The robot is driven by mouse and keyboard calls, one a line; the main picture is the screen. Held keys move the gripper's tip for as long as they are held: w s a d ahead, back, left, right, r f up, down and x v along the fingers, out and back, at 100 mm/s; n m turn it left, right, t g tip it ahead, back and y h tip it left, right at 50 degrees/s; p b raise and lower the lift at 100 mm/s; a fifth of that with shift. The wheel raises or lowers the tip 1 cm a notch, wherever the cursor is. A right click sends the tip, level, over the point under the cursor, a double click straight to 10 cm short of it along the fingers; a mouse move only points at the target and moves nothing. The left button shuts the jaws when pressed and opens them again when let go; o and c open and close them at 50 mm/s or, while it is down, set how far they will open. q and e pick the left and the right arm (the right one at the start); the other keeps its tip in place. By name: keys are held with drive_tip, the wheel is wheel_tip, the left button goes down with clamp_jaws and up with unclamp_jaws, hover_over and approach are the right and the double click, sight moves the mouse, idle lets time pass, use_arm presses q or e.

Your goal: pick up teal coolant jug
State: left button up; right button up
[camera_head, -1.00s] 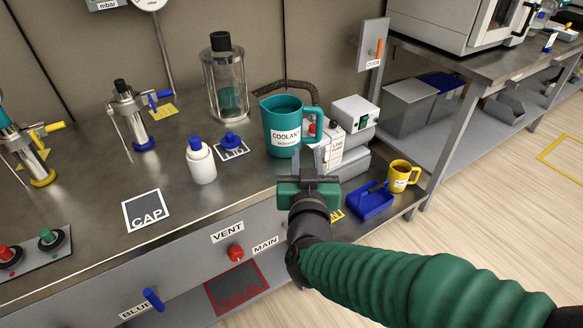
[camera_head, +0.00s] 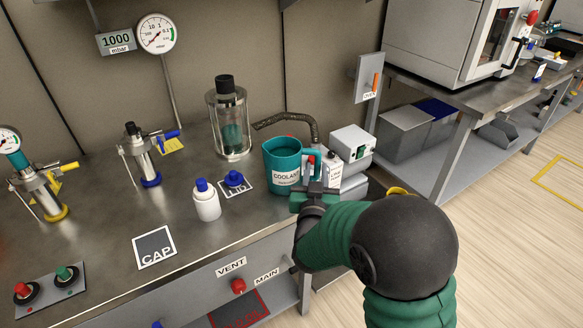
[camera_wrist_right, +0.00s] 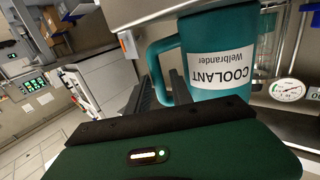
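The teal coolant jug (camera_head: 282,158) stands upright on the steel bench, with its handle toward the right. It also shows upside down in the right wrist view (camera_wrist_right: 216,88). My right gripper (camera_head: 318,172) is at the handle, in front of and to the right of the jug. In the right wrist view its dark fingers (camera_wrist_right: 163,92) are apart, with the handle's strap between or just beyond them. Contact with the handle cannot be made out. My left gripper is not in view.
A grey-white box (camera_head: 352,142) stands close to the right of the jug. A dark hose (camera_head: 288,120) curves behind it. A blue lid (camera_head: 234,179), white bottle (camera_head: 206,203) and glass vessel (camera_head: 230,130) stand to its left. A yellow mug (camera_head: 398,190) is mostly hidden by my arm.

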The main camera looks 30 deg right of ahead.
drive_tip(key=b+x, duration=0.2)
drive_tip(key=x, duration=0.3)
drive_tip(key=shift+w+d, duration=0.2)
drive_tip(key=shift+w, duration=0.1)
drive_tip(key=shift+r, duration=0.15)
clamp_jaws()
idle(0.8)
